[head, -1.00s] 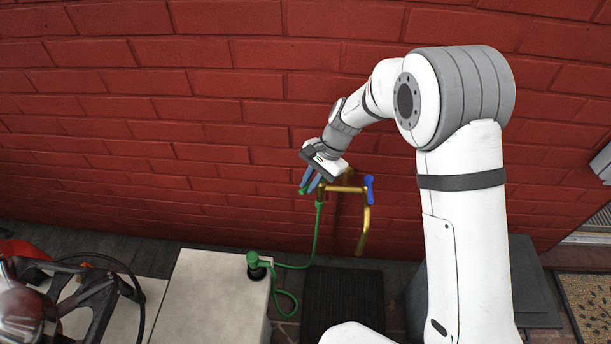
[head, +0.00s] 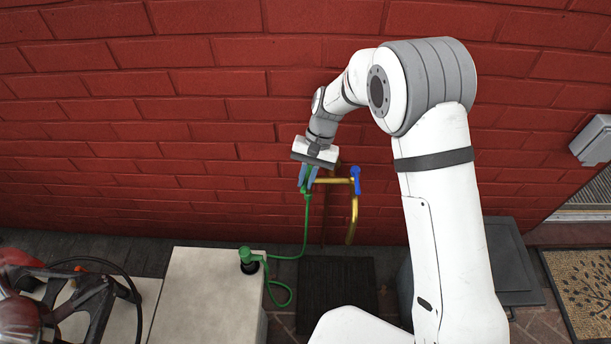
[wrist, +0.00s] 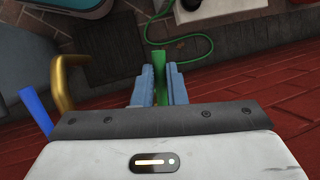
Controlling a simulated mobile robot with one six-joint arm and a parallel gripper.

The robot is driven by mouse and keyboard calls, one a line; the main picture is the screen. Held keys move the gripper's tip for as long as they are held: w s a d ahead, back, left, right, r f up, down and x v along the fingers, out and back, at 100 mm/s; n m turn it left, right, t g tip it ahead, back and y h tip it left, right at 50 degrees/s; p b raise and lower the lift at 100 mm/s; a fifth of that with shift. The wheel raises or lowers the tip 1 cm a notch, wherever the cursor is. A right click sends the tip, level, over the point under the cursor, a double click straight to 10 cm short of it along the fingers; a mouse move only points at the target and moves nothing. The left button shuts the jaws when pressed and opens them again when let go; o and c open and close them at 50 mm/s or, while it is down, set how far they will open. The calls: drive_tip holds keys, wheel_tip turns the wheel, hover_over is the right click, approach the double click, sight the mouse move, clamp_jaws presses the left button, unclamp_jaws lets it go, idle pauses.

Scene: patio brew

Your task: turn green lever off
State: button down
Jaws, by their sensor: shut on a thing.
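In the head view, a brass tap (head: 334,181) stands out from the red brick wall, with a curved spout (head: 353,215) on its right. A blue lever (head: 356,179) sits at the tap's right side. My gripper (head: 307,184) is at the tap's left end, pointing down, with its blue fingers on either side of the green lever (wrist: 160,77). In the wrist view the green lever lies between the two fingers, which are shut on it. The blue lever (wrist: 35,108) and the brass spout (wrist: 70,82) show at the left there. The lever's base is hidden by my gripper.
A green hose (head: 306,228) runs down from the tap to a green fitting (head: 245,254) on a pale block (head: 205,300). A dark slatted mat (head: 338,285) lies below the tap. A black burner frame (head: 75,310) stands at the lower left.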

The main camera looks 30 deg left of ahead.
drive_tip(key=c, duration=1.5)
unclamp_jaws()
wheel_tip(320, 180, up, 10)
drive_tip(key=shift+r+p, duration=0.1)
drive_tip(key=shift+p, duration=0.65)
